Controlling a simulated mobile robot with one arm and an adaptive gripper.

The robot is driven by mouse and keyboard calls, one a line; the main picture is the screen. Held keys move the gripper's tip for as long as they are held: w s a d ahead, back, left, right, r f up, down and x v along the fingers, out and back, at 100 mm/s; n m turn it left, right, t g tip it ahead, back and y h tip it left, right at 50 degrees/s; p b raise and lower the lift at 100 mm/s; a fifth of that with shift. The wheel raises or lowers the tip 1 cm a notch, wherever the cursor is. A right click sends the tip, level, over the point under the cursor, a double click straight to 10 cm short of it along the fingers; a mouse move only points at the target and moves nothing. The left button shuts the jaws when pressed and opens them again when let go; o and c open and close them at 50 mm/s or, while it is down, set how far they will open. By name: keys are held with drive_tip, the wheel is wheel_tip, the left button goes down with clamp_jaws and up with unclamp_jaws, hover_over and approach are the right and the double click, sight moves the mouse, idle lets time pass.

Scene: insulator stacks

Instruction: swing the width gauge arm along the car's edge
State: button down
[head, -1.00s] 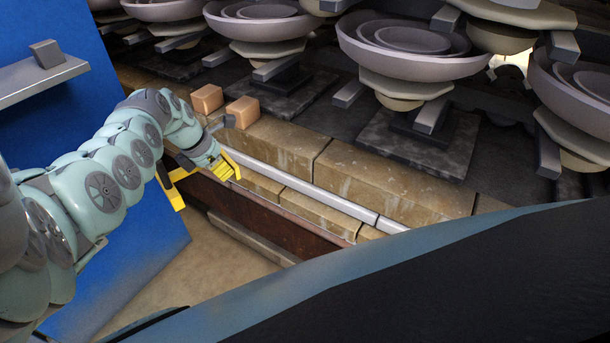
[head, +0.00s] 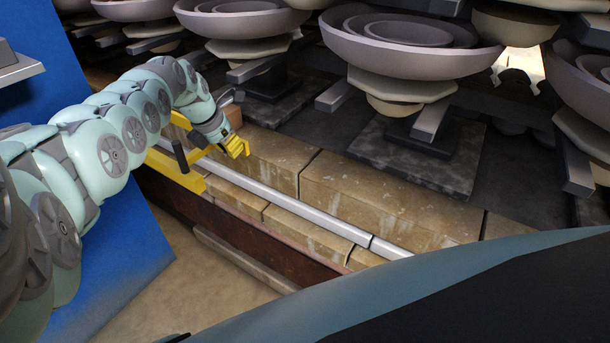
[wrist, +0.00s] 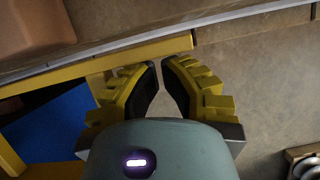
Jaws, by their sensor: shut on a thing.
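The yellow width gauge arm (head: 176,172) shows in the head view as a flat bar with a dark upright post, beside the car's near edge. In the wrist view its yellow bar (wrist: 135,54) runs just beyond my fingertips, close to a pale metal strip. My gripper (head: 238,148) is over the car's brick edge (head: 270,160). Its yellow fingers (wrist: 160,66) are nearly together in the wrist view, with a small gap at the tips. The exact place of contact on the gauge arm is hard to see.
A pale metal rail (head: 290,205) runs along the brick edge. Large insulator stacks (head: 410,50) stand on the car behind my gripper. A blue panel (head: 110,240) stands at left. Bare floor (head: 215,275) shows in front of the car.

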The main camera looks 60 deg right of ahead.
drive_tip(key=shift+d+f+b, duration=0.15)
drive_tip(key=shift+d+b, duration=0.2)
drive_tip(key=shift+b, duration=0.1)
drive_tip(key=shift+d, duration=0.1)
drive_tip(key=shift+w, duration=0.1)
